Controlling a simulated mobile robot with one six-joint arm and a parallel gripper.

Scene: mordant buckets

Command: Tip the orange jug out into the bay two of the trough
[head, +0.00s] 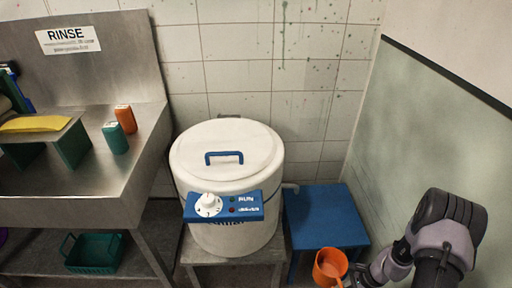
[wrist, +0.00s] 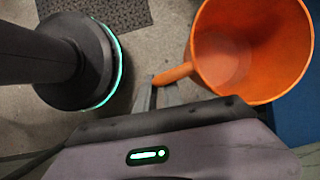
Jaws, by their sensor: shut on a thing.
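The orange jug (head: 328,259) is at the bottom right of the head view, in front of the blue stand. In the wrist view the jug (wrist: 292,70) shows its open mouth, and its inside looks smooth; I cannot tell whether it holds anything. My gripper (wrist: 152,94) is shut on the jug's handle (wrist: 174,74). The fingers are only partly visible at the handle's end. In the head view the gripper is mostly hidden or cut off at the lower edge. I see no trough with numbered bays in either view.
A white drum (head: 225,160) with a blue-handled lid and control panel (head: 222,206) stands in the middle. A blue-topped stand (head: 325,218) is right of it.

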